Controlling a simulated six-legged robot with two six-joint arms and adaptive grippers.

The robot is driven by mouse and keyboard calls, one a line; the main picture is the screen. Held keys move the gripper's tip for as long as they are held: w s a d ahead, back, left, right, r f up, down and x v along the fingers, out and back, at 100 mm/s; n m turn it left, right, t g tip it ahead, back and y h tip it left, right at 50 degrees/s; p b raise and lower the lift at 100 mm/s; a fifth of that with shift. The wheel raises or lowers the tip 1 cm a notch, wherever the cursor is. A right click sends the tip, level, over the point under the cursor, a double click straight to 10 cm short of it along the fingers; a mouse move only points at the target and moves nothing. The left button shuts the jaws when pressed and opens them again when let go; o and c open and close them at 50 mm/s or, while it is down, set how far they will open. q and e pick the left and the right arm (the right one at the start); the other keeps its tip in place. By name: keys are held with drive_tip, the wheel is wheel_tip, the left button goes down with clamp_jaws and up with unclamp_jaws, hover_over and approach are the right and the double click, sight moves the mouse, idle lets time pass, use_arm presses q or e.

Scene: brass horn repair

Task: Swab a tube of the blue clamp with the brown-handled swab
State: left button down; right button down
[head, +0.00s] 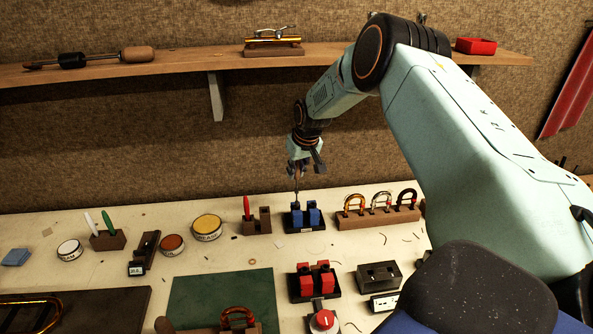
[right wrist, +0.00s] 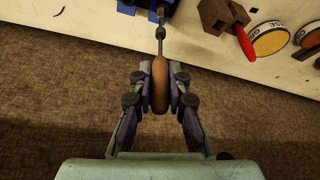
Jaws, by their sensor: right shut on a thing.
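The blue clamp (head: 305,217) stands on the bench below my right gripper, with two blue blocks on a dark base. Part of the blue clamp (right wrist: 130,5) shows at the top edge of the right wrist view. My right gripper (head: 299,170) is shut on the brown handle of the swab (right wrist: 160,85). The swab points away from the gripper, its thin shaft reaching down to the left part of the blue clamp. Its tip is at the clamp, but I cannot tell whether it is inside a tube. My left gripper is not in view.
A wooden block with a red-handled tool (head: 246,209) stands just left of the clamp. A rack of U-shaped tubes (head: 379,216) stands to its right. A red clamp (head: 315,281) and a green mat (head: 222,299) lie nearer. A shelf (head: 180,70) runs along the wall behind.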

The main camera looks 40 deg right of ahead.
drive_tip(key=shift+r, duration=0.25)
wheel_tip(320, 180, up, 2)
drive_tip(key=shift+r+p, duration=0.2)
drive_tip(key=shift+p, duration=0.95)
drive_tip(key=shift+r, duration=1)
